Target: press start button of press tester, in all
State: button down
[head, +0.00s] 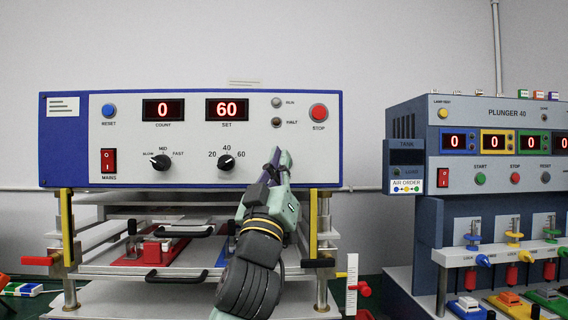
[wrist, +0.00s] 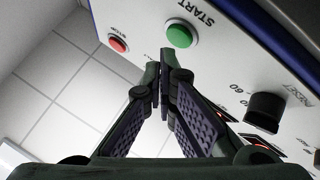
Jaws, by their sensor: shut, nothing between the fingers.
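The press tester (head: 220,175) is a white-faced panel in a blue frame, facing me. Its green START button (wrist: 180,34) shows whole in the wrist view, beside the printed START label; in the head view my gripper hides it.
A red STOP button (head: 319,112) is close by, also in the wrist view (wrist: 118,44). A black knob (head: 225,162) lies left of my gripper. COUNT (head: 163,109) reads 0, SET (head: 227,109) reads 60. The PLUNGER 40 machine (head: 510,140) stands right with its own green START button (head: 480,179).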

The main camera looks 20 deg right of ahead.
jog(key=shift+w+d, duration=0.15)
jog(key=shift+w, duration=0.25)
jog(key=shift+w+d, duration=0.1)
jog(key=shift+w, duration=0.3)
dwell(0.4)
jog(key=shift+s, duration=0.15)
dwell(0.3)
jog(key=shift+s+a, duration=0.25)
jog(key=shift+s, duration=0.4)
jog(key=s, duration=0.2)
jog(key=s+a, duration=0.1)
jog(key=s, duration=0.1)
jog(key=shift+s+a, duration=0.15)
jog(key=shift+s, duration=0.25)
jog(key=shift+f, duration=0.1)
dwell(0.5)
